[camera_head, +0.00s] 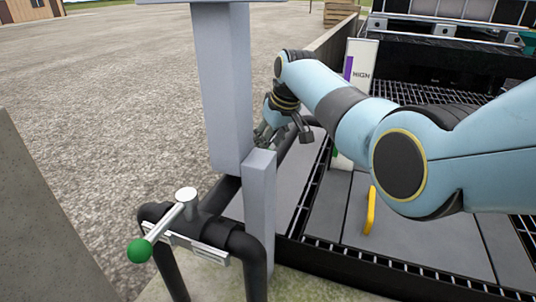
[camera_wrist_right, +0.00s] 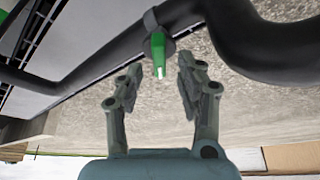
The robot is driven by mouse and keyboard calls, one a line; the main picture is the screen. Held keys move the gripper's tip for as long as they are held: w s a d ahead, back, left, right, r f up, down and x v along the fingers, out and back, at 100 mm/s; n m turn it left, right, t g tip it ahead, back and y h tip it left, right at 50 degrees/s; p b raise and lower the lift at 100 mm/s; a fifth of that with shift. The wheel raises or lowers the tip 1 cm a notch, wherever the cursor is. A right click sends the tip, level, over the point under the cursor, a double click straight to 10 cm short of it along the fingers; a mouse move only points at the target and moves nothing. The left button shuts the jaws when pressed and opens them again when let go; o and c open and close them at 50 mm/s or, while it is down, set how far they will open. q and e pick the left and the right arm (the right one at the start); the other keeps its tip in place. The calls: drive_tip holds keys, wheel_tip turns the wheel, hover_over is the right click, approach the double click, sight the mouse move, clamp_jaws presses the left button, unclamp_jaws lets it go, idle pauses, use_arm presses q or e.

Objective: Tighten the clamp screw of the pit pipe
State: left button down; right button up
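The screw's pale end points toward my right gripper (camera_wrist_right: 163,75). The gripper is open, with one finger on each side of the screw end, and I see gaps between it and both fingers. In the head view, my right gripper (camera_head: 284,132) is beside the grey post, over the black pipe. The clamp screw cannot be made out there. My left gripper is not in view.
A grey post (camera_head: 228,85) and a shorter grey post (camera_head: 260,195) stand close to my right gripper. A valve lever with a green knob (camera_head: 139,250) is at lower left. A yellow handle (camera_head: 370,210) rises by the grating. Open gravel (camera_head: 110,90) lies left.

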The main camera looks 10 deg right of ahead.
drive_tip(key=shift+b+x, duration=0.4)
drive_tip(key=shift+x, duration=0.7)
drive_tip(key=shift+r, duration=0.1)
drive_tip(key=shift+c, duration=0.3)
clamp_jaws()
